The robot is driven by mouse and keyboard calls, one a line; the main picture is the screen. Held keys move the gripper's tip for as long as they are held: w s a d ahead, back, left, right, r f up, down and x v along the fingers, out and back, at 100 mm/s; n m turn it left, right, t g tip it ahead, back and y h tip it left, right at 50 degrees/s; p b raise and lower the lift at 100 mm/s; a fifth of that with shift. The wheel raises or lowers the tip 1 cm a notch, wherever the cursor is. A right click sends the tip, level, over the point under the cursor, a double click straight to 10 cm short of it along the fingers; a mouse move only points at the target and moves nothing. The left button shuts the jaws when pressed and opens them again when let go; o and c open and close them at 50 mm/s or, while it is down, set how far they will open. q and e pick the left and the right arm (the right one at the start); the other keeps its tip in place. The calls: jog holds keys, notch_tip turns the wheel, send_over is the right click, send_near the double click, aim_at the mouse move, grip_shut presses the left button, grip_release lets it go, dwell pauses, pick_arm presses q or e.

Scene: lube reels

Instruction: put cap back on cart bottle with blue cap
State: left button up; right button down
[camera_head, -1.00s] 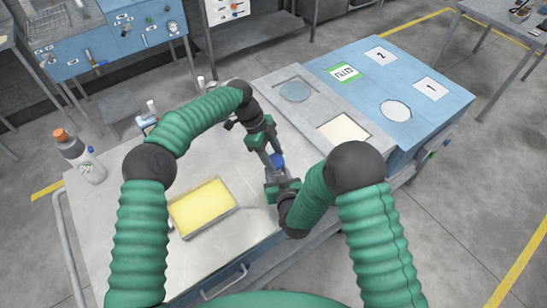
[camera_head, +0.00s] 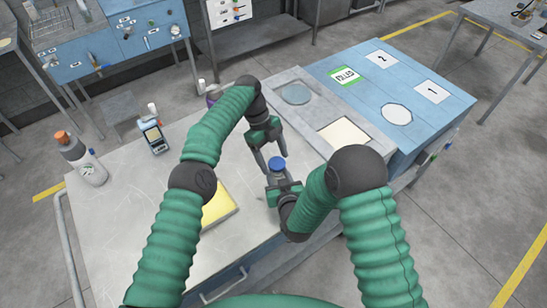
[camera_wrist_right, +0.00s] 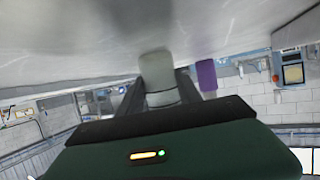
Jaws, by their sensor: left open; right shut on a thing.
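The blue cap (camera_head: 277,163) shows at the top of the small bottle between my grippers, over the cart top in the head view. I cannot tell how tightly it sits. My right gripper (camera_head: 279,183) is shut on the bottle below the cap. In the right wrist view the pale bottle (camera_wrist_right: 157,75) stands between the two dark fingers, and no cap shows there. My left gripper (camera_head: 272,155) is open and empty, its fingers spread just above and behind the cap.
A yellow-filled tray (camera_head: 220,207) lies partly behind my left arm. A large orange-capped bottle (camera_head: 77,152) stands at the cart's left, and a small meter (camera_head: 156,139) at the back. The grey panel (camera_head: 300,75) and blue bench (camera_head: 420,75) adjoin on the right.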

jog(key=shift+f, duration=0.1)
pick_arm(q)
jog(key=shift+d+r, duration=0.1)
jog(key=shift+r, duration=2.2)
jog(key=shift+o, duration=0.5)
